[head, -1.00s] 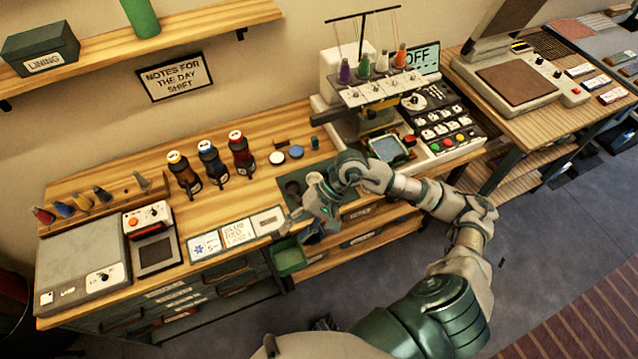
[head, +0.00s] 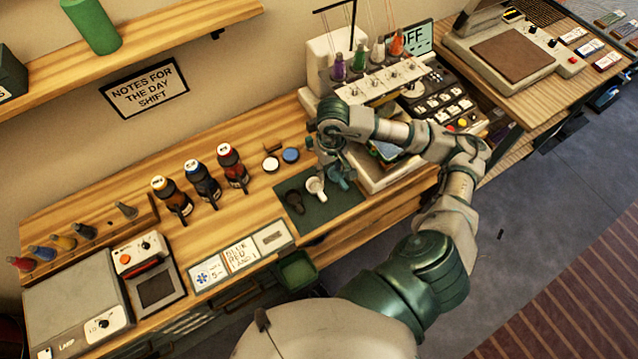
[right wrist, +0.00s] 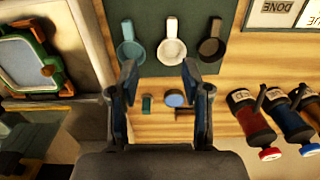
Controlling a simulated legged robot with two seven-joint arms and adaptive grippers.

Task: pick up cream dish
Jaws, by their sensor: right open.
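The cream dish (head: 316,188), a small handled scoop, lies on a dark green mat (head: 325,208). In the right wrist view the cream dish (right wrist: 171,50) lies between a teal dish (right wrist: 131,50) and a dark dish (right wrist: 211,48). My right gripper (head: 333,168) is open and empty, above the back part of the mat. In the right wrist view its fingertips (right wrist: 160,75) are spread, with the cream dish's bowl just beyond the gap, a little right of centre. The gripper partly covers the teal dish in the head view. My left gripper is not in view.
Several capped bottles (head: 203,180) stand left of the mat. A blue disc (head: 290,155) and a white disc (head: 270,164) lie behind it. The sewing machine (head: 375,85) stands close on the right. Label cards (head: 240,255) lie at the front left.

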